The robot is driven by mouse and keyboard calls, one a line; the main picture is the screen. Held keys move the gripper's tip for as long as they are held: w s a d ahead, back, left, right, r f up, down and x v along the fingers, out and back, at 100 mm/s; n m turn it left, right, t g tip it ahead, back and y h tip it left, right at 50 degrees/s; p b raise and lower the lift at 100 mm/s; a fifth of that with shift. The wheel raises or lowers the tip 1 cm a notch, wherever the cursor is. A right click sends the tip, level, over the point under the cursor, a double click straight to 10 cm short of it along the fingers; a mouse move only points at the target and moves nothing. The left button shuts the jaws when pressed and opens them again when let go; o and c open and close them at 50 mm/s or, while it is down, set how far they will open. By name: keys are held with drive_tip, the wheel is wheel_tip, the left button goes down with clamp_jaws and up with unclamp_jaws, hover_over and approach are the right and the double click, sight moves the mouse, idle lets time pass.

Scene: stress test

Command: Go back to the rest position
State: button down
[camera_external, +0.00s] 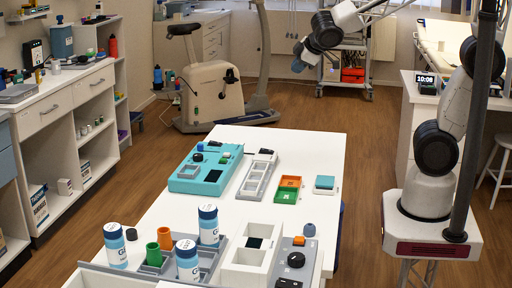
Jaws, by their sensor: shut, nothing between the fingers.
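My gripper (299,66) is at the top of the external view, raised well above and beyond the far end of the white table (310,142). It is small and dark here; it is shut and holds nothing. My arm comes in from the base at the right and reaches left across the top of the picture. No object touches the gripper.
On the table are a teal device (203,172), a grey tray (257,177), an orange and green tray (288,189), several blue-white bottles (208,225) and a white box (247,248). An exercise bike (213,92) and a trolley (345,60) stand behind.

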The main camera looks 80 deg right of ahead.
drive_tip(key=s+a+m+g+y, duration=0.1)
drive_tip(key=s+a+g+y, duration=0.1)
drive_tip(key=s, duration=0.7)
drive_tip(key=s+a+m+g+y, duration=0.1)
drive_tip(key=s+a+m+g, duration=0.1)
drive_tip(key=s+a, duration=0.3)
drive_tip(key=s, duration=0.4)
drive_tip(key=shift+s+a+f+y, duration=0.2)
drive_tip(key=shift+a+y, duration=0.1)
drive_tip(key=shift+y, duration=0.1)
